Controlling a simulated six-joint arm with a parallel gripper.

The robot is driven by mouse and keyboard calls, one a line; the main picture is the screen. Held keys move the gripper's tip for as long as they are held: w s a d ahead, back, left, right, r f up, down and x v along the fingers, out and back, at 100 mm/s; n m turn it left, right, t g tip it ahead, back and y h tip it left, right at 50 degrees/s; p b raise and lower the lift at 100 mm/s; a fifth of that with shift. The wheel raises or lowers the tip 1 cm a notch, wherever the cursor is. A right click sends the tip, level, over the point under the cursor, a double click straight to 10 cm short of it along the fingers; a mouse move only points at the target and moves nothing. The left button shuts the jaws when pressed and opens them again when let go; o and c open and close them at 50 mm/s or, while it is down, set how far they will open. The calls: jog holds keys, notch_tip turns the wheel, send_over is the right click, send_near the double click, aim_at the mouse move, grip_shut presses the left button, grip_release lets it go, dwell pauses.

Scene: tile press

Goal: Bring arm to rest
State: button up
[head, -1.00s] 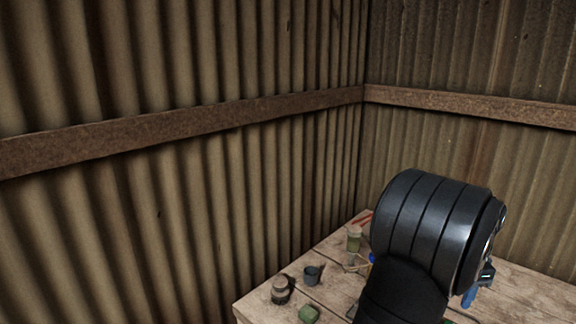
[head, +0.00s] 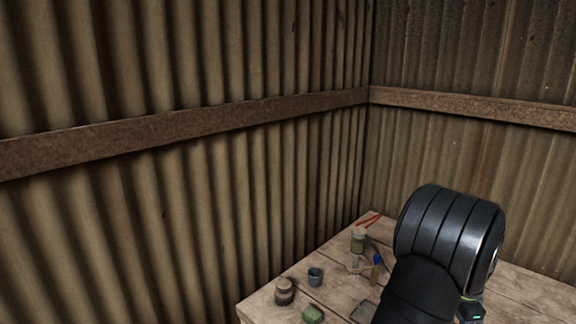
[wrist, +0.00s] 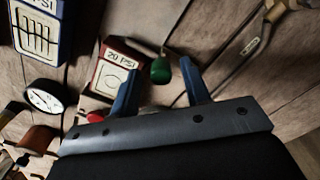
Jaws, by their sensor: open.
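My gripper (wrist: 158,85) shows in the wrist view with its two blue fingers apart and nothing between them that I can see held. It points at the wooden table (wrist: 210,25), and a green round thing (wrist: 161,71) shows beyond the gap between the fingers; I cannot tell the distance. In the head view my black arm stands over the right part of the table (head: 345,290) and hides much of it. The gripper's fingers are hidden there.
The wrist view shows a red box marked 20 PSI (wrist: 113,72), a blue box marked PSI (wrist: 38,35) and a round dial (wrist: 44,98). In the head view, a dark cup (head: 315,277), a brown jar (head: 284,291) and a green block (head: 313,314) stand near the corrugated wall (head: 200,220).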

jog(key=shift+r, duration=0.1)
notch_tip(320, 180, up, 17)
notch_tip(320, 180, down, 18)
jog(key=shift+s+a+r, duration=0.1)
jog(key=shift+a+r, duration=0.05)
jog(key=shift+r, duration=0.05)
jog(key=w+d, duration=0.3)
jog(key=shift+r, duration=0.15)
notch_tip(320, 180, up, 17)
jog(key=s+m, duration=0.1)
jog(key=m, duration=0.7)
jog(key=shift+s+m, duration=0.15)
jog(key=shift+m, duration=0.25)
jog(key=shift+d, duration=0.1)
jog(key=shift+c, duration=0.2)
